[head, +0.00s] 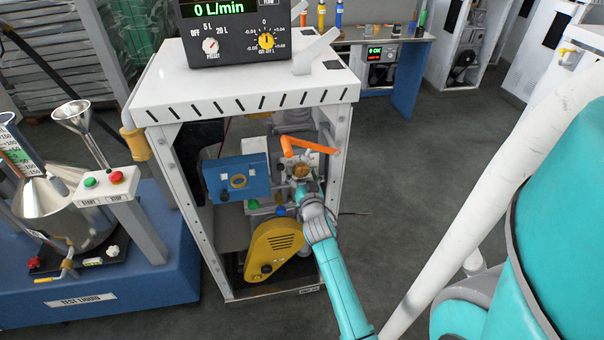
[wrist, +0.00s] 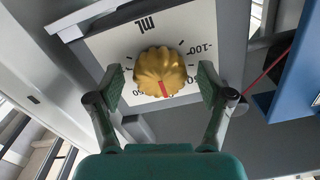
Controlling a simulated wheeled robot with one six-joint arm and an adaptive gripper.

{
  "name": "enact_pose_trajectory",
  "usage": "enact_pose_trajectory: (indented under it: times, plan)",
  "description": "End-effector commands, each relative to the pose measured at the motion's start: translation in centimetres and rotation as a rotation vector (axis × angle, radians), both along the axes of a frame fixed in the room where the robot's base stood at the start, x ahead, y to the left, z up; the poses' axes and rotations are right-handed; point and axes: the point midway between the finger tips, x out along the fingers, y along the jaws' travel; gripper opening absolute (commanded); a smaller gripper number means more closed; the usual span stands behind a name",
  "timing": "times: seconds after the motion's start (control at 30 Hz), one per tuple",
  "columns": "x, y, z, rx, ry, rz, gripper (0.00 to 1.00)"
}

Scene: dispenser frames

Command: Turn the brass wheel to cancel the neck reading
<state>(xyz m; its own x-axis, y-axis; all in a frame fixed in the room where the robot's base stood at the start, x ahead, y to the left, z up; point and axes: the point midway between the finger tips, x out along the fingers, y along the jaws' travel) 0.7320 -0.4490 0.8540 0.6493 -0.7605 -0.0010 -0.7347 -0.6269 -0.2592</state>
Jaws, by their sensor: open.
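The brass wheel (wrist: 161,72) is a fluted knob with a red mark that points to the bottom of the wrist view. It sits on a white scale plate (wrist: 110,46) printed "mL" and "-100". Other scale figures are partly hidden by the wheel. My gripper (wrist: 160,86) is open, with one green fingertip on each side of the wheel. In the head view my gripper (head: 303,182) reaches inside the dispenser frame (head: 338,190), and the wheel is small there. The display (head: 218,8) reads "0 L/min".
A blue panel (head: 237,177) is left of my gripper, an orange lever (head: 310,146) just above, and a yellow cover (head: 272,250) below. A frame post (head: 336,150) stands close on the right. A red cable (wrist: 268,70) runs at the wrist view's right.

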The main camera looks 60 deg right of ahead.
Motion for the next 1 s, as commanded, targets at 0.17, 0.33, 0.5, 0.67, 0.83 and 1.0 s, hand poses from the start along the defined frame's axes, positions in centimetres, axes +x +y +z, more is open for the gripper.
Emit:
enact_pose_trajectory:
  times: [0.17,0.33,0.5,0.67,0.83,1.0]
  plan:
    - [0.07,-0.09,0.03,-0.001,-0.001,0.0,0.79]
    - [0.05,-0.08,0.04,-0.001,-0.001,0.0,0.59]
    - [0.05,-0.08,0.04,-0.001,-0.001,0.0,0.19]
    - [0.04,-0.07,0.05,-0.003,0.002,0.0,0.19]
    - [0.04,-0.07,0.05,-0.024,0.027,0.0,0.19]
    - [0.05,-0.06,0.05,-0.078,0.09,0.0,0.19]
